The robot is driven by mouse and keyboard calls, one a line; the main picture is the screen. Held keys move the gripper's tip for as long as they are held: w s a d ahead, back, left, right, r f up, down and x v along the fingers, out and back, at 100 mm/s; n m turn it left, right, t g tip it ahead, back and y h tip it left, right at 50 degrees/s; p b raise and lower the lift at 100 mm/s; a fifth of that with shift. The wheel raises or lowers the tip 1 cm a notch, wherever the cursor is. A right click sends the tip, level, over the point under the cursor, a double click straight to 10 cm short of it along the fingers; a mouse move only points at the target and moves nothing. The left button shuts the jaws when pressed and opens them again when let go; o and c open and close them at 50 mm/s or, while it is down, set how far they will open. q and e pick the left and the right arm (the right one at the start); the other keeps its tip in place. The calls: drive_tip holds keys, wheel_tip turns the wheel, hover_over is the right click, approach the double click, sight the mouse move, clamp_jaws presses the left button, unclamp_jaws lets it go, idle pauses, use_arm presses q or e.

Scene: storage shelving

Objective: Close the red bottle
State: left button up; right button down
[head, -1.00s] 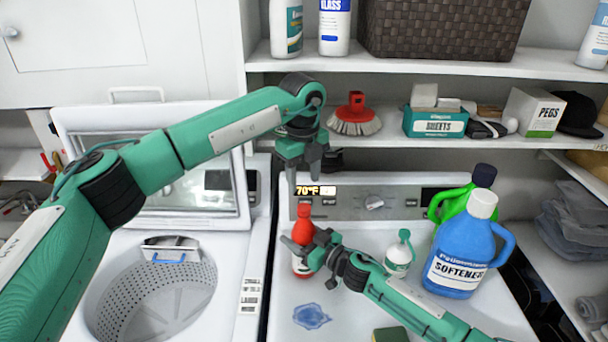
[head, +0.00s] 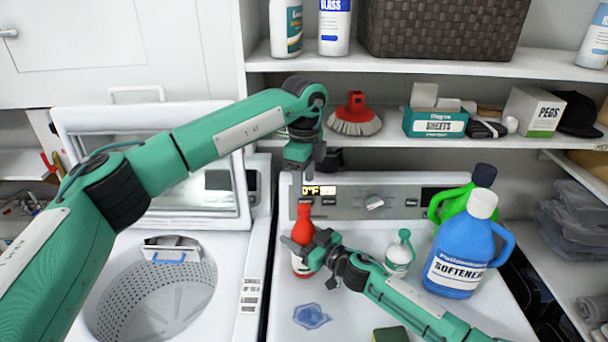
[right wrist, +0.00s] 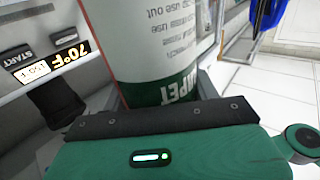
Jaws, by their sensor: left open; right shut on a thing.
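The red bottle (head: 302,225) stands upright on the white machine top, with a red upper part and a pale label; its label also fills the right wrist view (right wrist: 155,45). My right gripper (head: 300,250) is shut around the bottle's body from the right. My left gripper (head: 302,180) is open and points down just above the bottle's top. Its fingers are partly hidden against the control panel, so I cannot tell whether they touch the bottle top.
A blue softener jug (head: 462,250), a green jug (head: 448,205) and a small white bottle with a green top (head: 399,255) stand to the right. A blue puddle (head: 311,316) and a sponge (head: 390,334) lie in front. The open washer drum (head: 150,300) is at left. A shelf (head: 400,143) runs above.

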sight(304, 207)
use_arm(q)
wheel_tip(304, 207, down, 7)
drive_tip(key=shift+f, duration=0.15)
idle(0.4)
drive_tip(key=c, duration=1)
drive_tip(key=shift+c, duration=0.2)
drive_tip(key=m, duration=0.9)
drive_tip(key=shift+m, duration=0.4)
